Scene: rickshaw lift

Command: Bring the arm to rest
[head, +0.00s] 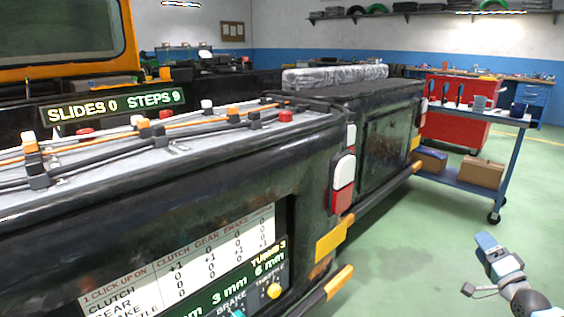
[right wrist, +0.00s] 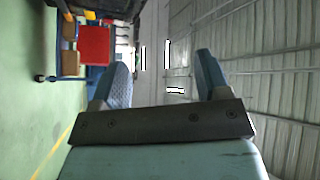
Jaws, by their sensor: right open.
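My right gripper (head: 487,243) is at the lower right of the head view, out over the green floor and apart from the rickshaw. In the right wrist view its two blue fingers (right wrist: 163,78) stand wide apart with nothing between them. The black rickshaw (head: 230,165) fills the left and middle of the head view. Its top carries cables with orange, white and red clips. A panel (head: 190,262) on its rear shows a table of clutch, gear and brake numbers. A sign (head: 115,108) reads "SLIDES 0 STEPS 9". My left gripper is not in view.
A blue cart (head: 505,117) with tools on top and boxes (head: 481,172) on its lower shelf stands at the right. A red cabinet (head: 455,128) is behind it. The green floor (head: 430,250) between rickshaw and gripper is clear. Workbenches line the back wall.

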